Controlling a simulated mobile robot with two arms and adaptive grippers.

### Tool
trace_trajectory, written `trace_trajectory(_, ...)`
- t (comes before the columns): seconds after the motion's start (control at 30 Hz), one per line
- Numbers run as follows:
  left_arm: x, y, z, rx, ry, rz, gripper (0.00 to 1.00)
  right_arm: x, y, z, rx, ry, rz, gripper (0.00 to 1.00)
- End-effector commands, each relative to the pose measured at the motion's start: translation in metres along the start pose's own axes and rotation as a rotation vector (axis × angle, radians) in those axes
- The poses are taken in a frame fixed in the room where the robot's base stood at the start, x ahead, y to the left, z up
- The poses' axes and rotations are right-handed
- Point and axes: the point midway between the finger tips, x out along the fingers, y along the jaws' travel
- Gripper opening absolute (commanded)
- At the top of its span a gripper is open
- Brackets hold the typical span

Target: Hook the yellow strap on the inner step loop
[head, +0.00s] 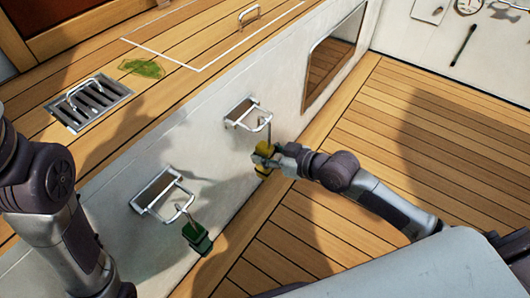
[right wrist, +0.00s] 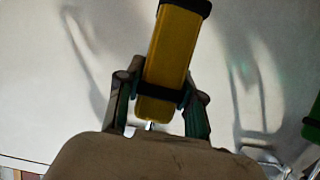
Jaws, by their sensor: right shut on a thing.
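The yellow strap (head: 262,155) is a rolled yellow bundle with dark bands. My right gripper (head: 268,160) is shut on it, just below the upper-right step loop (head: 262,127) on the white wall. A thin rod rises from the strap toward this loop's bar; I cannot tell whether it is around the bar or only beside it. In the right wrist view the yellow strap (right wrist: 170,62) stands slightly tilted between both fingers (right wrist: 160,105). My left arm shows at the left of the head view, but its gripper is out of view.
A second step loop (head: 165,193) is at lower left, with a green strap (head: 196,238) hanging from it. The green strap's edge shows in the right wrist view (right wrist: 313,122). A drain grate (head: 88,103) and a green patch (head: 142,68) are on the bench. Deck planks at right look clear.

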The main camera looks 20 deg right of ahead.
Motion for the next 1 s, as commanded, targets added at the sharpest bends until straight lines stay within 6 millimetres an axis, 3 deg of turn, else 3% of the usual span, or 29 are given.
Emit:
trace_trajectory(0.03, 0.0, 0.0, 0.0, 0.0, 0.0, 0.001, 0.66, 0.0, 0.0, -0.001, -0.001, 0.003, 0.0, 0.42)
trace_trajectory(0.2, 0.0, 0.0, 0.0, 0.0, -0.001, 0.002, 0.66, 0.0, 0.0, -0.001, -0.001, 0.002, 0.0, 0.66)
trace_trajectory(0.57, -0.002, 0.0, 0.001, 0.002, -0.005, 0.006, 0.66, -0.005, 0.0, 0.001, 0.0, -0.002, 0.001, 0.66)
trace_trajectory(0.67, -0.001, 0.0, 0.001, 0.001, -0.005, 0.005, 0.66, -0.018, 0.001, 0.002, -0.002, -0.004, 0.002, 0.66)
trace_trajectory(1.0, -0.001, 0.0, 0.001, 0.001, -0.003, 0.003, 0.66, -0.091, -0.001, 0.002, -0.003, -0.007, -0.002, 0.66)
